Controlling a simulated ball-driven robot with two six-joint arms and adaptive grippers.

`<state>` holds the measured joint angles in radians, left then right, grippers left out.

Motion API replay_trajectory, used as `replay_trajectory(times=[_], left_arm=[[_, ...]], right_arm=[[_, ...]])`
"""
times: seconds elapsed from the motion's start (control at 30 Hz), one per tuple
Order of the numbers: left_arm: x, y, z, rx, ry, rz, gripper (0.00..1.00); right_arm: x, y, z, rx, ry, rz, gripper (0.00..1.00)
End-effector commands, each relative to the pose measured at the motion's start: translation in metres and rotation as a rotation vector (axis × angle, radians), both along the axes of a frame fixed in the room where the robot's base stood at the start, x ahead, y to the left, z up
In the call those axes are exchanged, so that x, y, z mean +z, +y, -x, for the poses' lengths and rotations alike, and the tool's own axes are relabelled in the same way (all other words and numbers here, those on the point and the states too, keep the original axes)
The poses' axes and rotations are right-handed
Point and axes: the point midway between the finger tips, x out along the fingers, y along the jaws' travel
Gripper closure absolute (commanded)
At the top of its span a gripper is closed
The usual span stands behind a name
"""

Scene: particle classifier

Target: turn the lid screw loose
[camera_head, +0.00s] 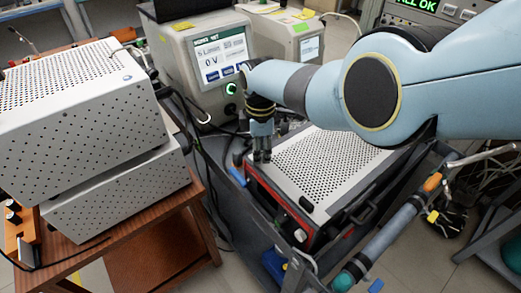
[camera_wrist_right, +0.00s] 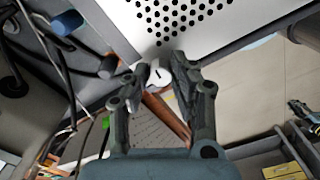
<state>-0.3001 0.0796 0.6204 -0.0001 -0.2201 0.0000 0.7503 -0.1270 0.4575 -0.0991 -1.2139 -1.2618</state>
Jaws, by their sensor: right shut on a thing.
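The lid screw (camera_wrist_right: 158,74) is a small pale round head with a dark slot, at the edge of the perforated lid in the right wrist view. My right gripper (camera_wrist_right: 163,66) has its two fingertips on either side of the screw head and is shut on it. In the head view my right gripper (camera_head: 262,156) points down at the far left corner of the perforated lid (camera_head: 301,198), and the screw is hidden there. The lid also shows in the right wrist view (camera_wrist_right: 130,28). It lies flat on a red and dark case (camera_head: 278,209). My left gripper is in neither view.
A stack of two perforated white units (camera_head: 106,178) stands on a wooden cart at the left. An instrument with a lit screen (camera_head: 222,55) stands behind the gripper. Cables hang between them. A pipe with coloured fittings (camera_head: 388,232) runs along the right of the case.

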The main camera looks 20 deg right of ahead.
Motion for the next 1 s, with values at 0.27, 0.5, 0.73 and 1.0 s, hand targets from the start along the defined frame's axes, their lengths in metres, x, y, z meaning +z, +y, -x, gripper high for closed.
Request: replay_trajectory(times=[0.27, 0.5, 0.73, 1.0], left_arm=[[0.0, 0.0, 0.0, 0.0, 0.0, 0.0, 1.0], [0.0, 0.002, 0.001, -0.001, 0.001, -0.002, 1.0], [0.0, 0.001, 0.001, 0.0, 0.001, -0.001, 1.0], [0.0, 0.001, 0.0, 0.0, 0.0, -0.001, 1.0]], right_arm=[[0.0, 0.0, 0.0, -0.001, 0.0, 0.0, 0.53], [0.0, 0.0, 0.0, -0.001, 0.0, 0.0, 0.53], [0.013, 0.001, -0.002, -0.001, -0.003, 0.0, 0.53], [0.058, 0.001, -0.001, -0.001, -0.004, -0.001, 0.53]])
